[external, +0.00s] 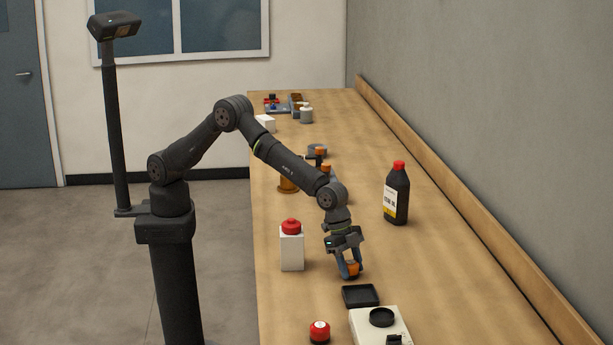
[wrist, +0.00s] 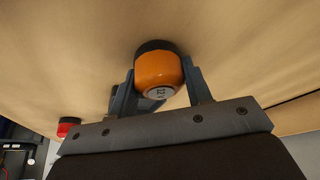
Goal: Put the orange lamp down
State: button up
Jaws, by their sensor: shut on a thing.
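The orange lamp (external: 352,268) is a small orange dome with a dark base. It is between the fingers of my gripper (external: 349,268), low over the wooden bench, just behind a black square tray. In the wrist view the orange lamp (wrist: 158,70) shows a small printed label and its dark end points away from my gripper (wrist: 155,88). My gripper is shut on the lamp. I cannot tell whether the lamp touches the bench.
A white box with a red button (external: 291,247) stands left of my gripper. A black bottle with a red cap (external: 396,195) stands at right. The black tray (external: 361,296), a white device (external: 380,327) and a red-topped object (external: 319,331) are in front. Bare bench lies to the right.

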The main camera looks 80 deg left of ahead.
aim_at(354, 263)
jog(key=o, duration=1)
jog(key=v, duration=1.2)
jog(key=shift+r, duration=0.15)
jog(key=x, duration=1.2)
jog(key=shift+f, duration=0.2)
notch_tip(354, 263, up, 3)
jog(key=shift+f, duration=0.2)
jog(key=shift+r, duration=0.6)
